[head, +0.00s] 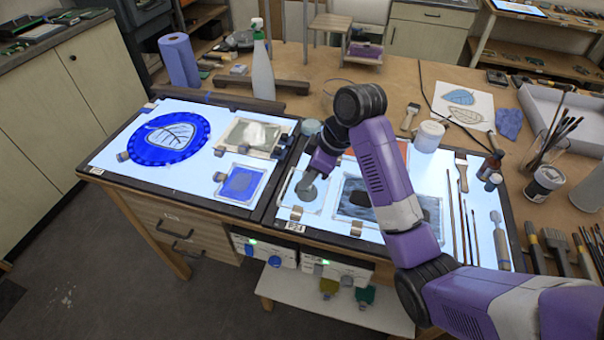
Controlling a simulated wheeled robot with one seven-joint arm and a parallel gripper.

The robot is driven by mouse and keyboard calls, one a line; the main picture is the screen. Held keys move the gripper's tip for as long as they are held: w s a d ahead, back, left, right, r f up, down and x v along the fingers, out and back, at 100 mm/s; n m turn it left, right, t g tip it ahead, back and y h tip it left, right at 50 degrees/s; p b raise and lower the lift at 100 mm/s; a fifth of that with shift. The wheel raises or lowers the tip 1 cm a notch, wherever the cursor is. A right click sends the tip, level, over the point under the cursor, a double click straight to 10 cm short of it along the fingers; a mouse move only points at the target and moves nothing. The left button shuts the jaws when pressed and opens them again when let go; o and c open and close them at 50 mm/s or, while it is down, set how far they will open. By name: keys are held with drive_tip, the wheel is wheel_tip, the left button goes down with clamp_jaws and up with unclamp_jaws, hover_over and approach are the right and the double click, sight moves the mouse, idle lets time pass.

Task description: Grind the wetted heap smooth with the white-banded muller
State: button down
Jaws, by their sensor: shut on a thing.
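My gripper (311,177) points down over a small glass slab (288,197) on the left side of the right-hand light table. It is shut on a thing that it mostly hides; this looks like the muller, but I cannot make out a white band. A dark grey round patch (307,192) shows right under the gripper on the slab. I cannot tell whether it is the wetted heap, the muller's foot, or both. Whether the held thing touches the glass is also unclear.
Beside the slab lies a dark painted glass panel (357,196), partly behind my arm. Brushes (465,228) lie at the right. A white jar (428,136) stands behind. A spray bottle (262,68) stands at the back.

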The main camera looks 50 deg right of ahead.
drive_tip(key=shift+s+d, duration=0.25)
drive_tip(key=shift+d, duration=0.65)
drive_tip(key=shift+w+d, duration=0.25)
drive_tip(key=shift+w, duration=0.6)
drive_tip(key=shift+w+a, duration=0.25)
drive_tip(key=shift+w, duration=0.25)
drive_tip(key=shift+w+a, duration=0.25)
drive_tip(key=shift+w, duration=0.2)
drive_tip(key=shift+a+f, duration=0.2)
drive_tip(key=shift+a, duration=0.65)
drive_tip(key=shift+s+a, duration=0.4)
drive_tip(key=shift+s, duration=0.35)
drive_tip(key=shift+w+d+r, duration=0.1)
drive_tip(key=shift+r, duration=1.05)
drive_tip(key=shift+w+d+r, duration=0.1)
drive_tip(key=shift+r, duration=1.05)
drive_tip(key=shift+s+a+r, duration=0.15)
drive_tip(key=shift+r, duration=0.2)
